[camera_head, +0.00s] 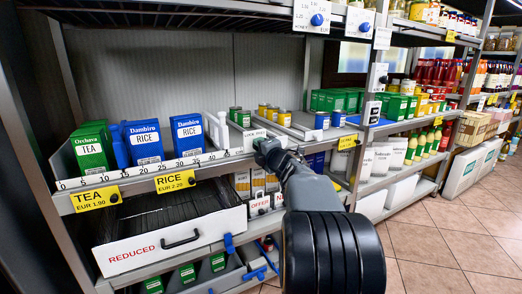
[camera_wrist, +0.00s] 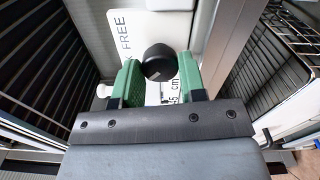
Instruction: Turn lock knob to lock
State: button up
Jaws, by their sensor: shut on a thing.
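The lock knob (camera_wrist: 158,62) is a round black knob on a white plate (camera_wrist: 133,30) in the wrist view. The word FREE shows on the plate, left of the knob. My gripper (camera_wrist: 158,70) has a green finger on each side of the knob and is shut on it. In the head view my gripper (camera_head: 262,146) reaches the shelf's front edge at the middle, and the plate (camera_head: 252,134) shows just behind it. The knob is mostly hidden there by my gripper. I cannot tell which way the knob is turned.
Tea and rice boxes (camera_head: 143,141) stand on the shelf to the left, behind a ruler strip (camera_head: 125,174). Below is a white REDUCED drawer (camera_head: 165,240) with a black handle. Small cans (camera_head: 273,114) stand behind my gripper. Tiled floor (camera_head: 440,240) is clear at right.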

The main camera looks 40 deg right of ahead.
dwell(0.4)
jog(key=o, duration=0.9)
jog(key=shift+s+a+p, duration=0.3)
jog(key=shift+s+p, duration=0.3)
jog(key=shift+s, duration=1.7)
jog(key=shift+s+a+p, duration=0.35)
jog(key=shift+s+p, duration=0.25)
jog(key=shift+s, duration=1.65)
jog(key=shift+s+a+p, duration=0.3)
jog(key=shift+s+p, duration=0.3)
jog(key=shift+s, duration=1.7)
jog(key=shift+r, duration=0.1)
